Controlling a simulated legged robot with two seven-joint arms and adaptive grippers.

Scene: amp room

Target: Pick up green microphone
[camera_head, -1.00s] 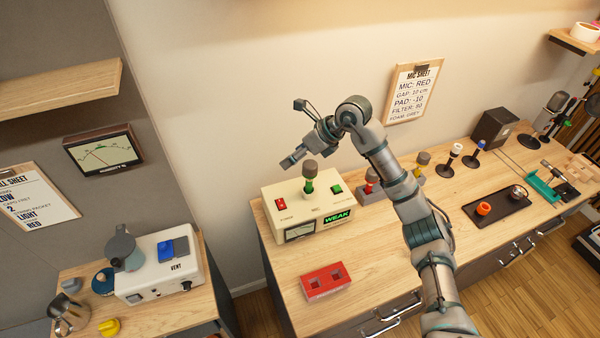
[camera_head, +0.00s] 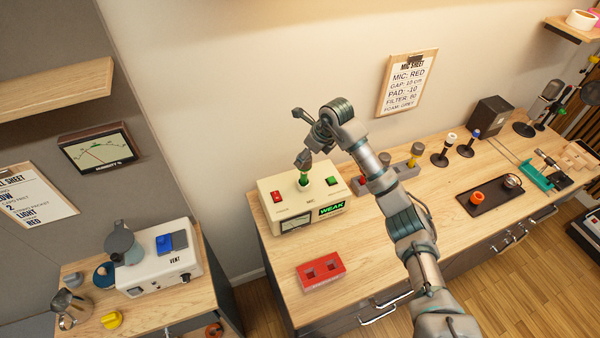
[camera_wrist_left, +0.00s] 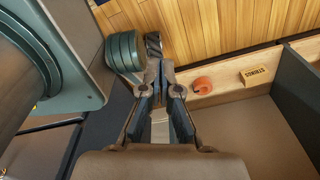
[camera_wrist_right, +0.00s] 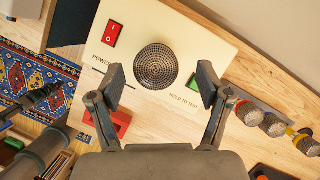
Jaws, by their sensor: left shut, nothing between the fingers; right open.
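The green microphone (camera_head: 304,179) stands upright in the top of a cream tester box (camera_head: 330,209) marked WEAK. Its round mesh head (camera_wrist_right: 156,66) faces the camera in the right wrist view. My right gripper (camera_wrist_right: 160,84) is open, with one finger on each side of the mesh head and no visible contact. My left gripper (camera_wrist_left: 161,72) shows only in the left wrist view, shut and empty above an open drawer.
A red two-hole block (camera_head: 321,271) lies in front of the tester. A grey holder with other microphones (camera_head: 416,149) stands right of it, partly behind my arm. Two stand microphones (camera_head: 441,150) are farther right.

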